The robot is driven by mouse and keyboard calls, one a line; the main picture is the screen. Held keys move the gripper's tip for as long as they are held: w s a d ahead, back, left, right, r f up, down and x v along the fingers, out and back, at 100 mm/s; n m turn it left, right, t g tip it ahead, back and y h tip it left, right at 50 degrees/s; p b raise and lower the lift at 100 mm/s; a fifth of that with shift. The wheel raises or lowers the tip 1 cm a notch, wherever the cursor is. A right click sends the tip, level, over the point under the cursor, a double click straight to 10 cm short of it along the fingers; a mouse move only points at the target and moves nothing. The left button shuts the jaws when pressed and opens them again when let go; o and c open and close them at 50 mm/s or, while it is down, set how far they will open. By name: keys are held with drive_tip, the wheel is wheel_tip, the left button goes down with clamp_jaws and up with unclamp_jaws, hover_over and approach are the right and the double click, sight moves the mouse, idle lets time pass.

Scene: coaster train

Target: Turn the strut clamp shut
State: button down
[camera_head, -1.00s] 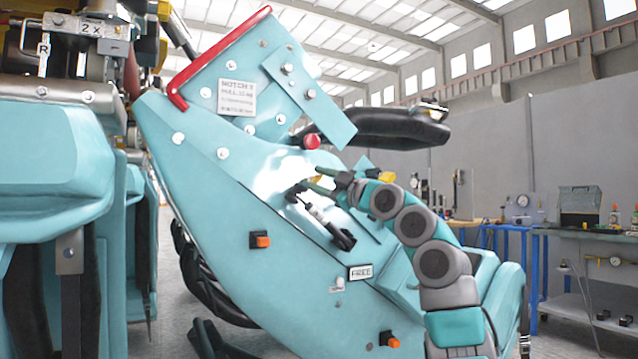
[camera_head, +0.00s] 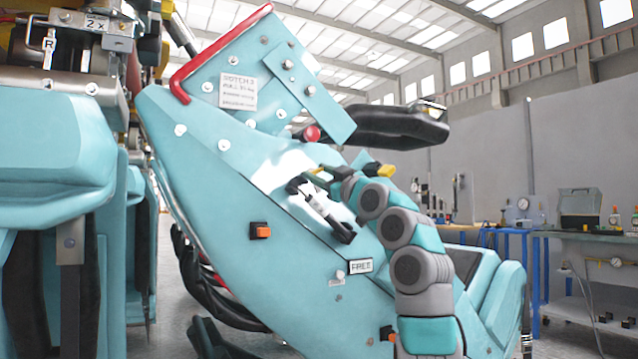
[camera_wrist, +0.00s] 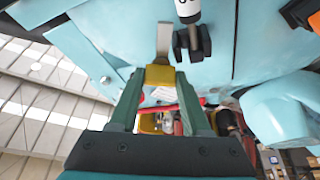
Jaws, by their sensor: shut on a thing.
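The strut (camera_head: 318,206) is a short rod with black ends, lying slanted on the turquoise side panel of the train car. In the wrist view its white body and black fork end (camera_wrist: 192,43) show at the top. The clamp shows there as a flat metal lever (camera_wrist: 163,40) with a yellow grip (camera_wrist: 159,76), beside the fork end. My gripper (camera_wrist: 160,88) has its green fingers shut on the yellow grip. In the head view my gripper (camera_head: 318,173) is at the strut's upper end, and the clamp is largely hidden by the fingers.
A FREE label (camera_head: 361,266) and an orange button (camera_head: 260,231) sit on the panel. A red knob (camera_head: 312,133) and a black padded bar (camera_head: 395,127) are above my gripper. Another train car (camera_head: 55,150) stands close at left; a workbench (camera_head: 585,232) is at right.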

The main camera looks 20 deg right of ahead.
drive_tip(key=m+h, duration=0.2)
drive_tip(key=m, duration=0.3)
drive_tip(key=m+h+b, duration=0.1)
drive_tip(key=m+h, duration=0.2)
drive_tip(key=m, duration=0.2)
drive_tip(key=m+h+b, duration=0.1)
drive_tip(key=m+h, duration=0.2)
drive_tip(key=m, duration=0.2)
drive_tip(key=shift+a+r, duration=0.25)
drive_tip(key=m+h+p, duration=0.1)
drive_tip(key=m+p, duration=0.2)
drive_tip(key=shift+p, duration=0.4)
drive_tip(key=shift+f+m+g+p, duration=0.15)
drive_tip(key=shift+m+g+p, duration=0.3)
drive_tip(key=shift+p, duration=0.4)
drive_tip(key=shift+w+f+m+h, duration=0.15)
drive_tip(key=shift+m+h, duration=0.1)
drive_tip(key=shift+h, duration=0.15)
drive_tip(key=shift+c, duration=1.8)
unclamp_jaws()
